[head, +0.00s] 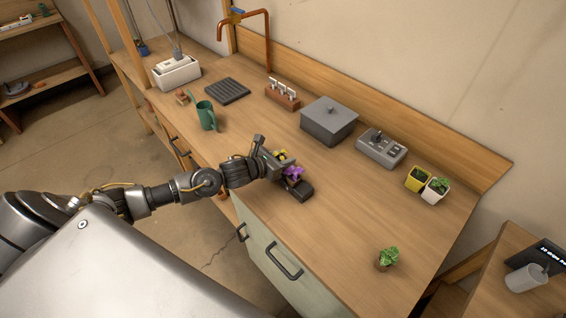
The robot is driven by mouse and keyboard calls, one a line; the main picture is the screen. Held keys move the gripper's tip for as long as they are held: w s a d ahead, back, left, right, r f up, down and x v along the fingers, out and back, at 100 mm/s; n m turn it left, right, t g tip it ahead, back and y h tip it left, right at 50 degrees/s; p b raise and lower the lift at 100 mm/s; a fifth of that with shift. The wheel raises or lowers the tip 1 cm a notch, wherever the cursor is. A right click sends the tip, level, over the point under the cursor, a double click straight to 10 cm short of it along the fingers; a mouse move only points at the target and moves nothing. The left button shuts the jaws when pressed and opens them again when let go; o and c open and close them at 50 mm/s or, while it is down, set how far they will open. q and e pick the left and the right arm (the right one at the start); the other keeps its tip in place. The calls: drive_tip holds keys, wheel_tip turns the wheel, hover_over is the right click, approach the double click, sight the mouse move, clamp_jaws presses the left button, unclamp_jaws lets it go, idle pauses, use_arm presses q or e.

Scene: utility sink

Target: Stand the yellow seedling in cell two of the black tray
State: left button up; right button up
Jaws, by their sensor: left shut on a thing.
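The black tray (297,191) is a small dark box near the front edge of the wooden counter, partly hidden by my gripper. A purple flower (294,172) stands at the tray, in front of my gripper. The yellow seedling (281,154) shows as a small yellow bloom at my left gripper (275,161), right beside the purple flower. My left gripper is shut on the yellow seedling, over or at the tray's far part. The seedling's lower part and the cell under it are hidden, so I cannot tell whether it touches the tray. My right gripper is not in view.
A grey lidded box (329,120) and a grey control box (381,148) stand behind. A yellow pot (418,180) and a white pot (434,192) hold plants at right. A small green plant (387,257) stands at front right. A green watering can (206,115) is left.

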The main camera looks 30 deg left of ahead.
use_arm(q)
wheel_tip(320, 180, down, 2)
drive_tip(key=shift+f+p, duration=0.15)
drive_tip(key=shift+p, duration=0.5)
drive_tip(key=shift+f, duration=0.3)
drive_tip(key=shift+f, duration=0.1)
drive_tip(key=shift+f+b, duration=0.25)
drive_tip(key=shift+b, duration=0.1)
drive_tip(key=o, duration=0.8)
drive_tip(key=shift+r, duration=0.1)
